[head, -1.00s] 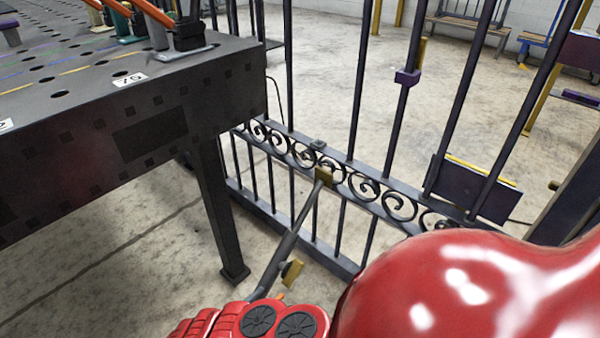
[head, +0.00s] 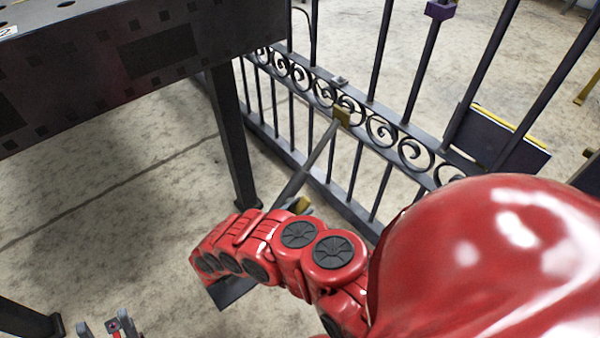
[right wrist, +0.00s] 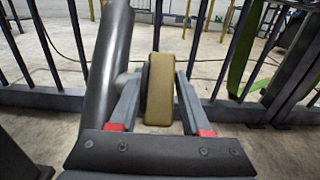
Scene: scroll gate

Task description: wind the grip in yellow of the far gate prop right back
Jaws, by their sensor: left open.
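The gate prop (head: 307,172) is a grey bar slanting down from a yellow-brown bracket (head: 342,116) on the dark gate's scrolled rail. The yellow grip (head: 300,205) at its lower end is mostly hidden by my red right arm in the head view. In the right wrist view the grip (right wrist: 160,92) stands between the two fingers of my right gripper (right wrist: 162,78), beside the thick grey bar (right wrist: 107,75). Whether the fingers press on it I cannot tell. My left gripper (head: 113,328) is open and empty, low at the left, well away from the prop.
A dark table (head: 150,52) stands at upper left, its leg (head: 232,140) left of the prop. The gate's bars (head: 380,52) run across behind the prop. A dark panel with a yellow edge (head: 498,137) is at the right. The concrete floor at left is clear.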

